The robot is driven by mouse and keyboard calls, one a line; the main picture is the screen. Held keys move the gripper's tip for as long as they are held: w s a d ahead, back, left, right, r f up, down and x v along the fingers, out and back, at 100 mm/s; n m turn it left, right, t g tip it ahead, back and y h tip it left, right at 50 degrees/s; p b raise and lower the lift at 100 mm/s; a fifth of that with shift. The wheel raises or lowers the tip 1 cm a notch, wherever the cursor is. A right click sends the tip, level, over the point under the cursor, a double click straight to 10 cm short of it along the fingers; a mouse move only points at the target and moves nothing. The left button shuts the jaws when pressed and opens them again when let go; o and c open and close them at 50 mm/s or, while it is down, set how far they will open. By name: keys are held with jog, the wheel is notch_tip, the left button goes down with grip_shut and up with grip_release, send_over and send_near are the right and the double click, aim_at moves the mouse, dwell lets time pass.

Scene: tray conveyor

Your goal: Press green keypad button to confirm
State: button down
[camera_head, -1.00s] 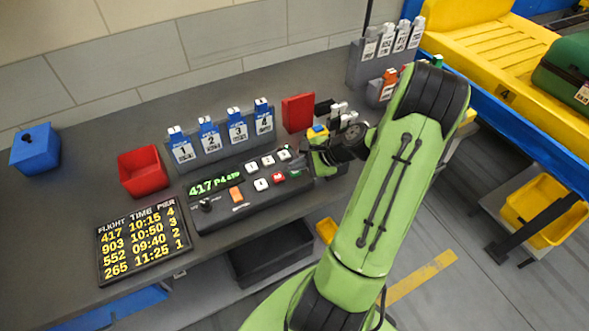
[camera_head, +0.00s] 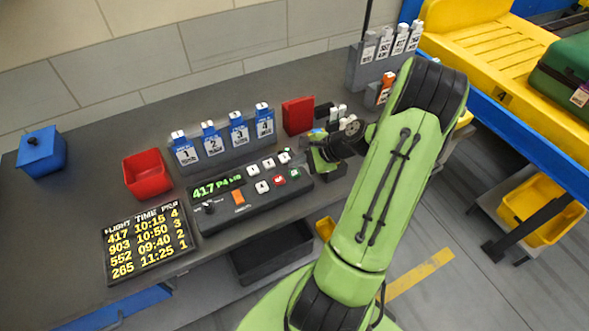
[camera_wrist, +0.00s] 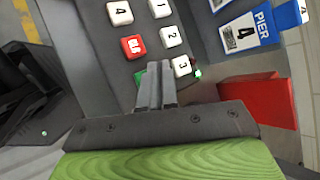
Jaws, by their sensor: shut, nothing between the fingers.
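The keypad console (camera_head: 240,205) lies on the grey counter, with a lit display, an orange key, white number buttons and a red button (camera_head: 278,179). The green button (camera_head: 295,173) is right of the red one, at the console's right end. My gripper (camera_head: 317,160) is shut and empty, low by that end. In the wrist view the shut fingers (camera_wrist: 157,75) reach across the place beside the red button (camera_wrist: 133,47), covering most of the green button (camera_wrist: 139,82). Whether they touch it cannot be told.
A pier tag rack (camera_head: 225,150) stands behind the console, with a red block (camera_head: 298,115) close to my gripper. A red tray (camera_head: 147,175) and a flight board (camera_head: 146,242) are to the left. The yellow conveyor (camera_head: 480,45) is at the right.

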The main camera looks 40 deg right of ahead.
aim_at(297, 174)
jog(key=shift+r+p, duration=1.6)
jog(key=shift+r, duration=0.4)
jog(key=shift+f, duration=0.1)
